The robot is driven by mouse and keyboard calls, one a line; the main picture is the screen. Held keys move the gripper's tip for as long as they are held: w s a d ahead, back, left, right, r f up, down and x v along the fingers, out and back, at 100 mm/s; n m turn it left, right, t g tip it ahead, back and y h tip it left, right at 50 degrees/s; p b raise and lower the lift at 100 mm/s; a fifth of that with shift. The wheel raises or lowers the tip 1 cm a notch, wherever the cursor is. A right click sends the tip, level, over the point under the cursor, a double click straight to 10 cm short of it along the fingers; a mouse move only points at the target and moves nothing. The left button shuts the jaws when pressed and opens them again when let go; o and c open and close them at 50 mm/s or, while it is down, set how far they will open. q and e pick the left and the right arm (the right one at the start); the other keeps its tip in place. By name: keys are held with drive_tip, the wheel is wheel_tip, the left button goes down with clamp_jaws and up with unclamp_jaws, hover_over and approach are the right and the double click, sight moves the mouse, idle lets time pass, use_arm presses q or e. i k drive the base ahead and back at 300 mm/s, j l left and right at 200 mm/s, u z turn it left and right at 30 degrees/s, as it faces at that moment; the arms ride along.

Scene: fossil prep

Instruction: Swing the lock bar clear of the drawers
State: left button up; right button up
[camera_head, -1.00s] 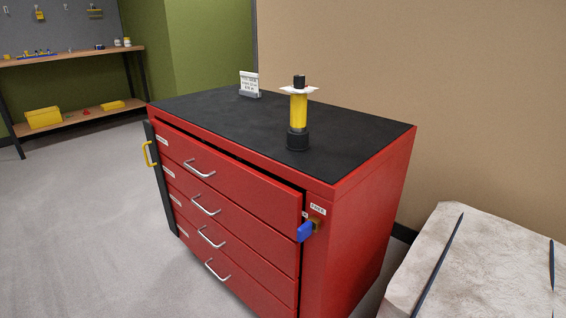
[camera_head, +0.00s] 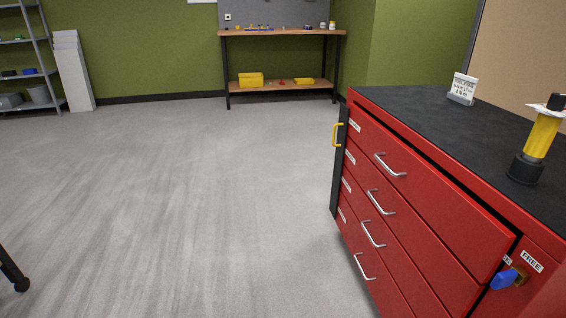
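The lock bar (camera_head: 338,172) is a dark upright bar at the left edge of the red drawer cabinet (camera_head: 536,238), with a yellow handle (camera_head: 336,135) near its top. The cabinet has several drawers with silver handles; the top drawer (camera_head: 430,180) appears slightly out, with a dark gap above it. A blue lever (camera_head: 504,280) on a brass-coloured fitting is at the lower right of the front, beside a label reading FREE (camera_head: 531,261). Neither of my grippers is in view.
A yellow and black tool (camera_head: 541,140) and a small sign (camera_head: 462,88) stand on the black cabinet top. A workbench (camera_head: 282,33) stands at the back wall, shelving (camera_head: 35,60) at the far left. The grey floor left of the cabinet is clear. A dark leg (camera_head: 12,270) shows at lower left.

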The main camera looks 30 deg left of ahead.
sight(342, 125)
drive_tip(key=u, duration=0.45)
drive_tip(key=i+j+z, duration=0.5)
drive_tip(key=i+j, duration=0.15)
drive_tip(key=i, duration=0.15)
drive_tip(key=i+j+z, duration=0.5)
drive_tip(key=i+j, duration=0.2)
drive_tip(key=j, duration=0.3)
